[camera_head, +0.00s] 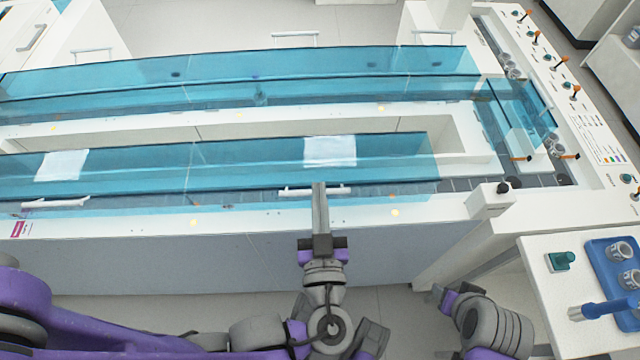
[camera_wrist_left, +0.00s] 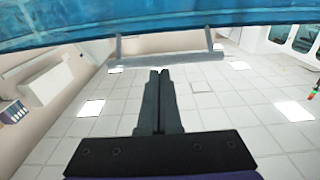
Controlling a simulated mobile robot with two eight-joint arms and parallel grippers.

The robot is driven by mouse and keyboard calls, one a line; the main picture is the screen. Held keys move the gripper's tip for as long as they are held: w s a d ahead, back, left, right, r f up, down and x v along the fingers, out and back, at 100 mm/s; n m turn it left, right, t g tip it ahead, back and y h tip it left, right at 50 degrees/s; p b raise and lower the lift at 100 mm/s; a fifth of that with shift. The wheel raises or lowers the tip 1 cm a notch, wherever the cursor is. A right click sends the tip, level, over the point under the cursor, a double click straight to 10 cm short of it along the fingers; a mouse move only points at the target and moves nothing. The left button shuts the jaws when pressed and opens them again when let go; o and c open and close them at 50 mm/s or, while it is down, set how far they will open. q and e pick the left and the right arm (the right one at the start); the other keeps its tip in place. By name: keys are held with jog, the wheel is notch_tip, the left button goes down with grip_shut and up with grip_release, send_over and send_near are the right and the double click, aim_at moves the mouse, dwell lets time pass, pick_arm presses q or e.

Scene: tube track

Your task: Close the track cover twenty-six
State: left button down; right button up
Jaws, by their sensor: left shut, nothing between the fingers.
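A long see-through blue track cover (camera_head: 240,170) lies along the near track. No number can be read on it, so I cannot tell which cover is twenty-six. A pale bar handle (camera_head: 298,192) sits on its front edge, and a second one (camera_head: 55,203) is further left. My left gripper (camera_head: 319,186) is shut and empty, its tips at the right half of the nearer handle. In the left wrist view the shut fingers (camera_wrist_left: 159,75) point at the handle bar (camera_wrist_left: 170,61) below the blue cover (camera_wrist_left: 150,20). Contact is unclear.
Another blue cover (camera_head: 240,90) spans the far track, and a blue end cover (camera_head: 525,110) sits at right. A side table at right holds a blue tray (camera_head: 600,255) with cups. A white block (camera_head: 489,200) stands on the front rim.

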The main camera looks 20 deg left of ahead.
pick_arm(q)
jog(key=shift+s+d+f+b, duration=0.2)
jog(key=shift+f+b, duration=0.1)
jog(key=shift+f, duration=0.1)
pick_arm(e)
jog(key=shift+f, duration=0.5)
pick_arm(q)
jog(key=shift+a, duration=0.1)
notch_tip(320, 180, up, 4)
jog(key=p, duration=0.4)
jog(key=f+b+v, duration=0.1)
jog(key=v, duration=0.8)
jog(key=shift+b, duration=0.4)
pick_arm(e)
jog(key=shift+s+a+r, duration=0.3)
jog(key=shift+r, duration=0.35)
jog(key=shift+s+a+r, duration=0.25)
jog(key=shift+s+r, duration=0.05)
jog(key=shift+r, duration=0.3)
